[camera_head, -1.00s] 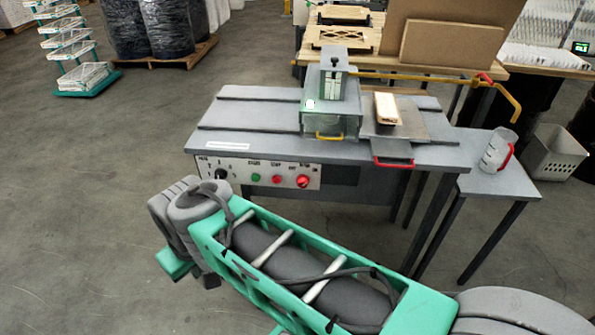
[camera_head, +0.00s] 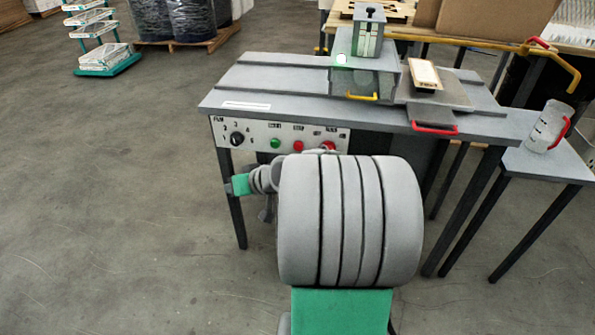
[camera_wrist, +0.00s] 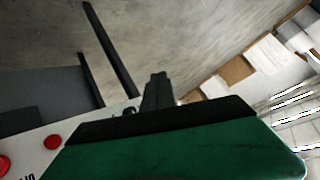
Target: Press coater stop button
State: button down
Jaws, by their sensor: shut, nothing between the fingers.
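The coater (camera_head: 285,75) is a grey table-like machine with a control panel (camera_head: 257,136) on its front. The panel has a black dial (camera_head: 236,139), a green button (camera_head: 275,143), a small red button (camera_head: 298,146) and a larger red knob (camera_head: 327,146); the small lettering is blurred. In the wrist view, the red button (camera_wrist: 52,142) and red knob (camera_wrist: 4,164) lie left of my gripper (camera_wrist: 158,78), whose dark fingers are together and empty. I see no contact with a button. In the head view, my arm hides most of the gripper.
A yellow handle (camera_head: 361,96) and a red handle (camera_head: 434,128) stick out at the coater's front. A side table (camera_head: 545,165) holds a clear jug (camera_head: 549,126) at the right. Table legs stand below the coater.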

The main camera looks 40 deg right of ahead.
aim_at(298, 146)
jog(key=s+d+f+m+t+h+b, duration=0.1)
jog(key=d+f+m+t+h+b, duration=0.1)
jog(key=d, duration=0.7)
jog(key=s+d+f+m+t+h+b, duration=0.2)
jog(key=d+m+t+b, duration=0.2)
jog(key=d, duration=0.5)
jog(key=shift+d+f, duration=0.15)
jog(key=shift+f, duration=0.15)
jog(key=w+d, duration=0.5)
jog(key=d, duration=0.2)
jog(key=shift+w+b, duration=0.25)
jog(key=shift+b, duration=0.15)
dwell(0.4)
jog(key=shift+w+d, duration=0.25)
jog(key=shift+d, duration=0.05)
